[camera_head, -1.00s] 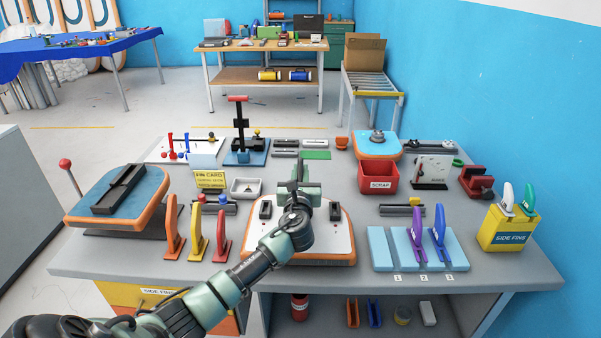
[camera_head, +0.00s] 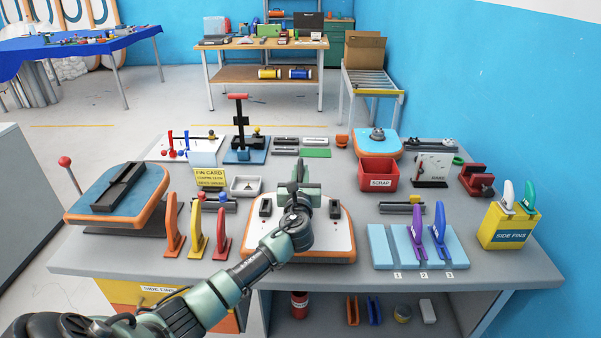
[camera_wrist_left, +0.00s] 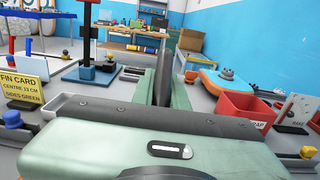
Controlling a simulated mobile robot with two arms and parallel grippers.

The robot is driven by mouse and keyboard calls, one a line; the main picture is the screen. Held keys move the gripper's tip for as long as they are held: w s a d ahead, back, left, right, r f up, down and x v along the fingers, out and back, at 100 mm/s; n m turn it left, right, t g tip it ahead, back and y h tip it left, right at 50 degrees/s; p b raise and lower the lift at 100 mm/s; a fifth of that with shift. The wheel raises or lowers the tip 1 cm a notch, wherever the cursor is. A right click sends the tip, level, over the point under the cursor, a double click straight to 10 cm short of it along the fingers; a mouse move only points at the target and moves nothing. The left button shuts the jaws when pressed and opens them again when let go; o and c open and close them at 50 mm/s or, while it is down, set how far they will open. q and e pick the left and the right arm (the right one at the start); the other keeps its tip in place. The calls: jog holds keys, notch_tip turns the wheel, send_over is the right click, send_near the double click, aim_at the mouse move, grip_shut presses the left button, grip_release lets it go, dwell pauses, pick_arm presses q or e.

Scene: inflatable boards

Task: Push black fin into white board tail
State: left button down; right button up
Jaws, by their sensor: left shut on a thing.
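The white board tail (camera_head: 337,242), with an orange edge and dark fin boxes on its left and right, lies near the front middle of the bench. My left gripper (camera_head: 306,190) is over its middle. The gripper is shut on the black fin (camera_head: 299,172), which shows dark and upright between the green fingers. In the left wrist view the fin (camera_wrist_left: 163,74) stands between the finger plates (camera_wrist_left: 152,88). The fin's lower end and the board under it are hidden by my gripper, so I cannot tell whether they touch. My right gripper is not in view.
Orange, yellow and red fins (camera_head: 196,232) stand left of the board. A blue rack (camera_head: 448,250) with purple and blue fins is at right. A red scrap bin (camera_head: 378,178), a fin card (camera_head: 210,178) and a white tray (camera_head: 246,187) stand behind.

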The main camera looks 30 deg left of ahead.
pick_arm(q)
jog(key=shift+f+b, duration=0.6)
jog(key=shift+f, duration=0.45)
jog(key=c, duration=1.3)
grip_release()
jog(key=shift+s+d, duration=0.1)
jog(key=shift+s+d, duration=0.15)
jog(key=shift+s, duration=0.1)
jog(key=v, duration=0.7)
